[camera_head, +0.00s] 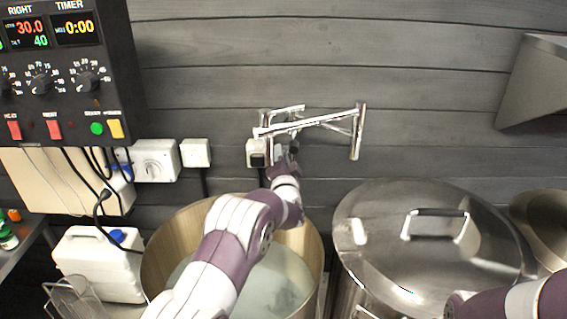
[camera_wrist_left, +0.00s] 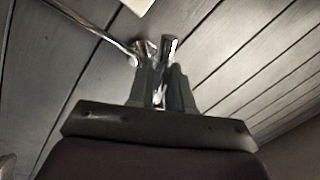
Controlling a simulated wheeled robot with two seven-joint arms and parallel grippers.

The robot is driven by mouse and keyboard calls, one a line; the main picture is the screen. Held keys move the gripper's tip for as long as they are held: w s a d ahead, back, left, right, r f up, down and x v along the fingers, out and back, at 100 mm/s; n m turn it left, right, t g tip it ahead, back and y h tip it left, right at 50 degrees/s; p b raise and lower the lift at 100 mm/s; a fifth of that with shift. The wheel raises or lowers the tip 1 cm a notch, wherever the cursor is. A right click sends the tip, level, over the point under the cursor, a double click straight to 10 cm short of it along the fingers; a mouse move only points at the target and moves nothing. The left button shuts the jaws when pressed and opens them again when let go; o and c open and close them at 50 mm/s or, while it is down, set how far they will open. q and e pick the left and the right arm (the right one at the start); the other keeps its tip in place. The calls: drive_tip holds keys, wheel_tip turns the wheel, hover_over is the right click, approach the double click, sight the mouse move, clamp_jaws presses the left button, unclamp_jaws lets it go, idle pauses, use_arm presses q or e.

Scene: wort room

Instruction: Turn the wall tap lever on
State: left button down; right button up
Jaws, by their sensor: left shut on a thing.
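The chrome wall tap (camera_head: 318,122) is fixed to the grey plank wall, with its long spout reaching right and an end turned down. My left gripper (camera_head: 284,155) is up at the tap's body, just under the spout. In the left wrist view the gripper (camera_wrist_left: 161,78) is shut on a shiny chrome piece, the tap lever (camera_wrist_left: 159,93), which stands between the two dark fingers. The fingers hide most of the lever, so its exact angle is hard to tell.
An open pot (camera_head: 160,262) with cloudy liquid stands below my left arm. A lidded steel pot (camera_head: 385,235) stands to its right. A control panel (camera_head: 65,95) hangs at upper left, with a white jug (camera_head: 98,265) below. A steel hood (camera_head: 540,85) juts out at right.

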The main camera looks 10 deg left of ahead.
use_arm(q)
drive_tip(key=shift+a+r+m+h+b, duration=0.15)
drive_tip(key=shift+r+m, duration=0.1)
drive_tip(key=shift+m, duration=0.55)
drive_tip(key=shift+a+r+m+h+b, duration=0.1)
drive_tip(key=shift+r+m+h+b, duration=0.15)
drive_tip(key=shift+m, duration=0.55)
drive_tip(key=shift+a+r+m+h+b, duration=0.1)
drive_tip(key=shift+r+m, duration=0.15)
drive_tip(key=shift+m, duration=0.55)
drive_tip(key=shift+r, duration=0.1)
drive_tip(key=c, duration=1.2)
unclamp_jaws()
drive_tip(key=shift+a, duration=0.1)
drive_tip(key=shift+s+f, duration=0.1)
drive_tip(key=shift+f, duration=0.15)
drive_tip(key=b+v, duration=0.4)
drive_tip(key=v, duration=0.8)
drive_tip(key=shift+s+f+b, duration=0.15)
drive_tip(key=shift+b, duration=0.15)
